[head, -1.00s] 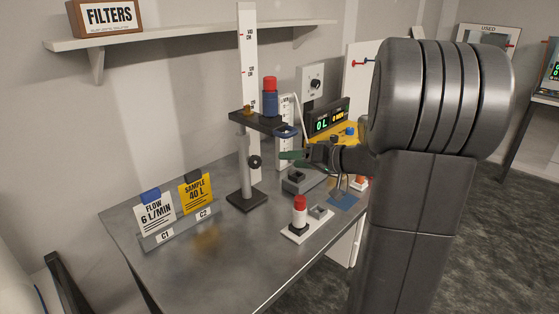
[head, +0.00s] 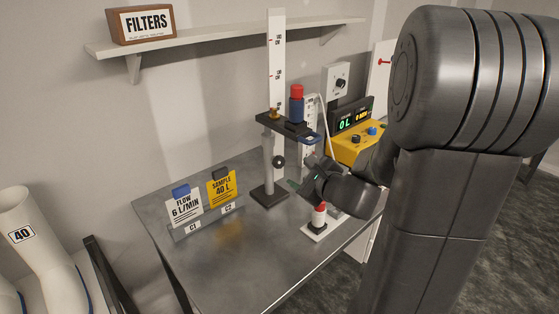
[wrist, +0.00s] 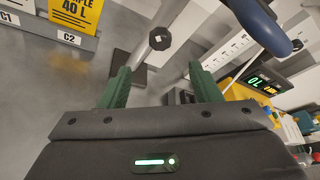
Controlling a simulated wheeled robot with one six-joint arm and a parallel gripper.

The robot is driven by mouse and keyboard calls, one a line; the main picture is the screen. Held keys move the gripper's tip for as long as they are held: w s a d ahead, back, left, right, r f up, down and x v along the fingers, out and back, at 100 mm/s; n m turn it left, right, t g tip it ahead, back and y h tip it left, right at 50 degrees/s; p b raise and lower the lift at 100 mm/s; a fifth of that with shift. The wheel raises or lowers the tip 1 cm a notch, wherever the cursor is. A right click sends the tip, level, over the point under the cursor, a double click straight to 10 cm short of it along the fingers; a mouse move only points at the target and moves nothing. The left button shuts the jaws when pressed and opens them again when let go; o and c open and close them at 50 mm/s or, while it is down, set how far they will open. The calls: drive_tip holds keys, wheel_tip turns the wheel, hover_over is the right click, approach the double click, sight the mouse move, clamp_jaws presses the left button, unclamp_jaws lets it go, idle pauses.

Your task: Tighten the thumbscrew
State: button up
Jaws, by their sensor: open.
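A dark round knob, which I take to be the thumbscrew (head: 279,161), sits on the side of the grey stand's post (head: 268,150). In the wrist view the thumbscrew (wrist: 160,38) lies ahead, between and beyond the fingertips, at the end of a pale shaft. My gripper (head: 302,174) is open and empty, just right of and slightly below the thumbscrew in the head view. Its two green fingers (wrist: 159,70) are spread and apart from the knob. A small brass piece (head: 274,112) and a red-topped blue cylinder (head: 296,104) are on the stand's dark platform (head: 266,119).
A blue ring (wrist: 262,25) juts out at upper right in the wrist view. A red-topped white item (head: 319,215) stands on the bench below my gripper. Sign cards (head: 187,205) stand at left. A yellow instrument (head: 343,150) is behind. The front bench is clear (head: 235,275).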

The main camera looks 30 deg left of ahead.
sight(281, 163)
drive_tip(key=p+x, duration=0.2)
drive_tip(key=x, duration=1.1)
drive_tip(key=shift+w+a+f, duration=0.1)
drive_tip(key=shift+w+a, duration=0.05)
drive_tip(key=shift+a, duration=0.1)
drive_tip(key=c, duration=1)
